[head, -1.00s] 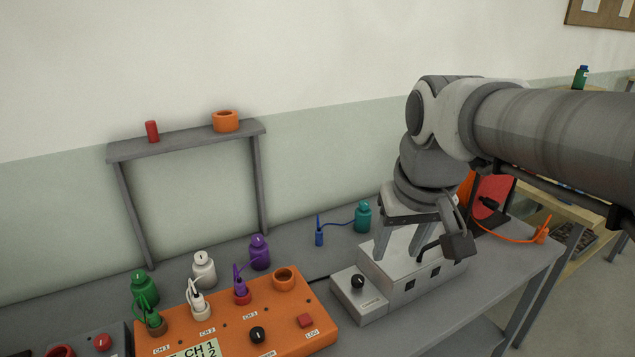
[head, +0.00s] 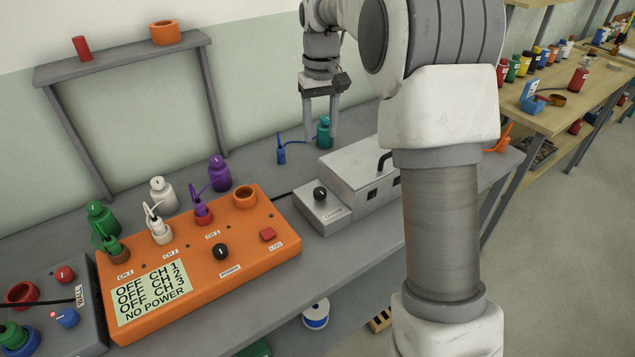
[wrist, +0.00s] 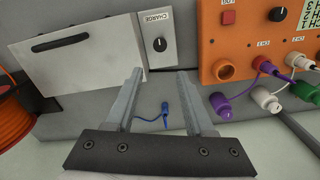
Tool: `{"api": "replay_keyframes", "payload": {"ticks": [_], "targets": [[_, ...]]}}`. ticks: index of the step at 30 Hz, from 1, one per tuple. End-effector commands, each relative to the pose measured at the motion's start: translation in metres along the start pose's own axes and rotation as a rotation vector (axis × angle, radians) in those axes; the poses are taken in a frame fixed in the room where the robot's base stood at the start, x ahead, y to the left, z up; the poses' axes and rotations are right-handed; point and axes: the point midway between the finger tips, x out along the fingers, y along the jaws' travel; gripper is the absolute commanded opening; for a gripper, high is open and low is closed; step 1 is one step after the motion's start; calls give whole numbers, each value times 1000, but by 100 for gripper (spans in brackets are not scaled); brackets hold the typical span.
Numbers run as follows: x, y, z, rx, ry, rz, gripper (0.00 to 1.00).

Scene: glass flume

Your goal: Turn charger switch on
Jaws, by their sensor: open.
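The charger switch is a black round knob (head: 320,194) on a small grey metal box labelled CHARGE (head: 335,213). The knob also shows in the wrist view (wrist: 159,44), upper middle, just past and between my fingertips, with a light mark on its face. The larger metal charger case (head: 347,172) with a black handle joins the box on its right in the head view, partly hidden by my arm. My gripper (head: 320,128) is open and empty, pointing down behind the charger near the teal bottle. In the wrist view its two fingers (wrist: 159,76) are spread, apart from the knob.
An orange control box (head: 200,262) with a display reading NO POWER stands left of the charger. A blue plug (head: 281,152) and teal bottle (head: 324,132) are behind the charger. A grey rack (head: 125,57) stands at the back left. The bench front is clear there.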

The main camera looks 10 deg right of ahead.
Motion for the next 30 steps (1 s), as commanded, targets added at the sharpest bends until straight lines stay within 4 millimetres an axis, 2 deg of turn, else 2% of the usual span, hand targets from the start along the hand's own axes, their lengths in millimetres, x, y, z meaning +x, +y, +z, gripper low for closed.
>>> {"api": "replay_keyframes", "payload": {"ticks": [5, 21, 27, 30], "targets": [[21, 0, 0, 0, -3, -1, 54], [136, 0, 1, -1, -4, -1, 54], [163, 0, 0, -1, -3, 0, 54], [170, 0, 0, 0, 0, 0, 54]]}}
